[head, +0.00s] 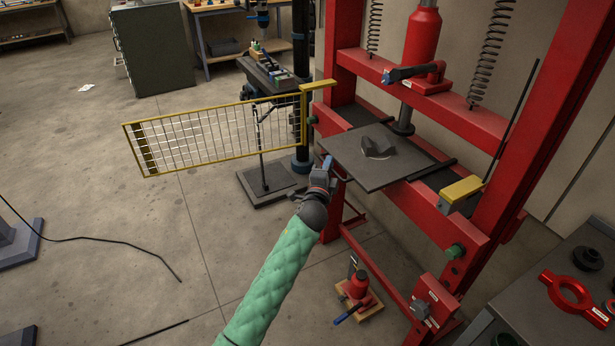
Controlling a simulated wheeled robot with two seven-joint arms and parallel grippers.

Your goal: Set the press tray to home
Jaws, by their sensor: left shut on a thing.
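The press tray (382,180) is a flat dark plate in the red press (505,130). It sticks out past the front of the frame, toward the lower left. A dark grey angular block (379,149) rests on it within a pale round mark. My left gripper (328,167), at the end of the green-sleeved arm, is shut on the tray's near-left edge. The exact contact is small and partly hidden by the gripper. My right gripper is not in view.
An open yellow mesh guard (215,135) extends left from the press. A red ram (422,45) hangs above the tray's back. A yellow-topped block (461,189) sits on the right of the frame. A red bottle jack (357,286) stands below. Floor at left is mostly clear.

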